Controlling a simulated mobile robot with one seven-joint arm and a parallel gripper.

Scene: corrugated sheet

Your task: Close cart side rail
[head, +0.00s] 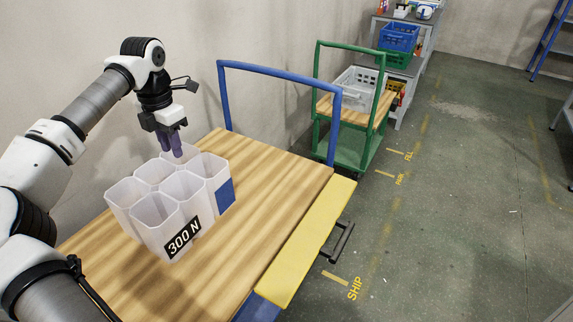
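The cart has a wooden deck (275,190) and a blue push handle (280,72) at its far end. A yellow side rail (312,240) runs along the deck's right edge. Its broad face shows from above and it does not stand up above the deck; its exact tilt is hard to tell. A dark bracket or handle (343,243) sticks out beside it. My gripper (175,150) points down over the white container on the deck's left, well away from the rail. Its purplish fingers look close together; I cannot tell whether they are shut or hold anything.
The white container (138,231) has several open cells and a "300 N" label. A green cart (350,150) carrying a grey crate (357,88) stands behind. A bench with blue and green crates is farther back. The floor right of the rail is clear, with yellow markings.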

